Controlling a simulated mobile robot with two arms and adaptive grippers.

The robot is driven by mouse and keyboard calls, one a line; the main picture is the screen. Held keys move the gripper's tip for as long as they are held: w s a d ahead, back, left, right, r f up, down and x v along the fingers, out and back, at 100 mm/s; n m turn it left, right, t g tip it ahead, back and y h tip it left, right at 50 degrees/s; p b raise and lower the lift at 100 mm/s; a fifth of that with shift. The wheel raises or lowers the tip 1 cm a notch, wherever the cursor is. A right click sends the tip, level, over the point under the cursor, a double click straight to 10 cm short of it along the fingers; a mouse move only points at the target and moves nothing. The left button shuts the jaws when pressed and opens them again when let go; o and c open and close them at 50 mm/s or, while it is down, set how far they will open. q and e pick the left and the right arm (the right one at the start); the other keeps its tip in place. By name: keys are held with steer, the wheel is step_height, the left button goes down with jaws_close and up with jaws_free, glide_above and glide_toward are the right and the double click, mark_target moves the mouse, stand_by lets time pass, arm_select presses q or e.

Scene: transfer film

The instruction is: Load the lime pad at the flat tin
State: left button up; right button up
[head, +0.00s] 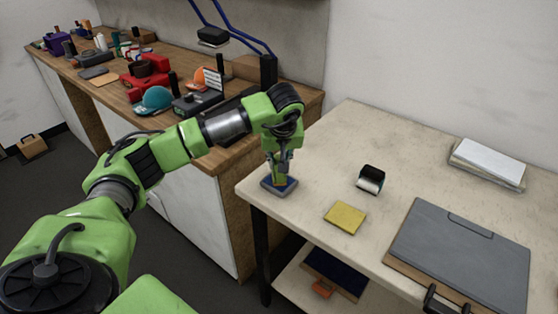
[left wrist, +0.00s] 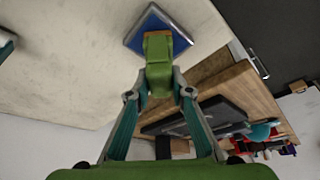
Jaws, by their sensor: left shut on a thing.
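The flat tin (head: 268,188) is a small grey tray with a blue inside, at the near left corner of the pale table. It also shows at the top of the left wrist view (left wrist: 135,38). My left gripper (head: 281,166) is directly over it, pointing down. Its fingers are shut on the lime pad (left wrist: 158,48), a green block with a narrower grip part between the fingertips. The pad's lower end is at the blue inside of the tin and hides part of it; I cannot tell whether they touch. My right gripper is not in view.
A yellow square (head: 345,218), a black-and-white roller-like item (head: 370,179), a grey clipboard (head: 462,250) and a stack of paper (head: 488,163) lie on the table. A cluttered wooden counter (head: 236,152) stands left. Bare tabletop lies behind the tin.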

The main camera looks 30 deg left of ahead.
arm_select(q)
steer(key=shift+r+p, duration=2.05)
steer(key=shift+r, duration=1.3)
steer(key=shift+d, duration=0.1)
